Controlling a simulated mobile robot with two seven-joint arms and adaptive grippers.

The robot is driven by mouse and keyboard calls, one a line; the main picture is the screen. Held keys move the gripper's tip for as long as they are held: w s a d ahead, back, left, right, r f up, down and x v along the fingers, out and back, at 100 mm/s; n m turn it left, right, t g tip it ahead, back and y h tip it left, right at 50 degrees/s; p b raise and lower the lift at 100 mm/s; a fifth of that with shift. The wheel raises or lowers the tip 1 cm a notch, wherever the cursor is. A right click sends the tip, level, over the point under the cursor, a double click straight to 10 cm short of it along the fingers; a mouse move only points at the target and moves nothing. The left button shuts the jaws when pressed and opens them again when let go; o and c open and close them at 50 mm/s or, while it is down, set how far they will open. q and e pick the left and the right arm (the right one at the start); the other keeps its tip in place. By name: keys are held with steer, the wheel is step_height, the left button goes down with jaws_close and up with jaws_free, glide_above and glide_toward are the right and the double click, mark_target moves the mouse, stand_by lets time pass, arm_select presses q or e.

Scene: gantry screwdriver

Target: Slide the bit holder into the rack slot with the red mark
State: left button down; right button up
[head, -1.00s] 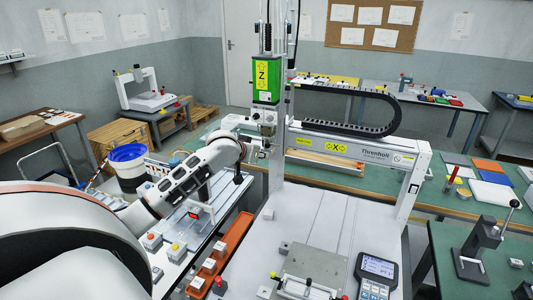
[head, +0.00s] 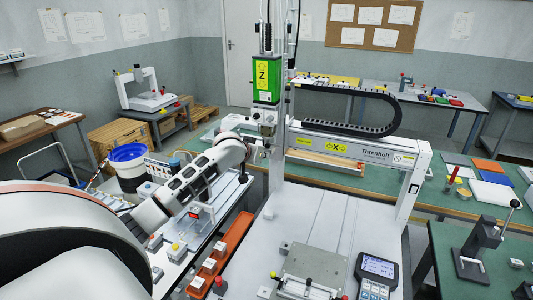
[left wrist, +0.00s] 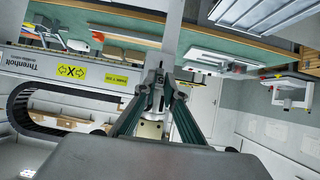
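My left arm reaches in from the left in the head view, and its wrist is beside the lower end of the green Z-axis screwdriver unit (head: 265,88). My left gripper is partly hidden there. In the left wrist view the left gripper (left wrist: 158,92) has its two dark fingers angled together towards their tips. A small grey metal part shows at the tips, and I cannot tell whether it is held or behind them. I cannot single out the bit holder for sure. A small red mark (head: 194,211) shows on the bench below my arm. My right gripper is not in view.
The gantry beam (head: 345,146) with its black cable chain (head: 350,128) crosses right of the screwdriver. An orange tray (head: 230,250) holds several white blocks. A pendant (head: 376,273) and a metal fixture plate (head: 314,266) stand at the front. The white bed between is mostly clear.

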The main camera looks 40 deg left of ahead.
arm_select(q)
steer(key=shift+s, duration=0.15)
steer(key=shift+s+d, duration=0.25)
steer(key=shift+s, duration=0.6)
steer(key=shift+s+d, duration=0.25)
steer(key=shift+s, duration=0.55)
steer(key=shift+s+d, duration=0.25)
steer(key=shift+s, duration=0.6)
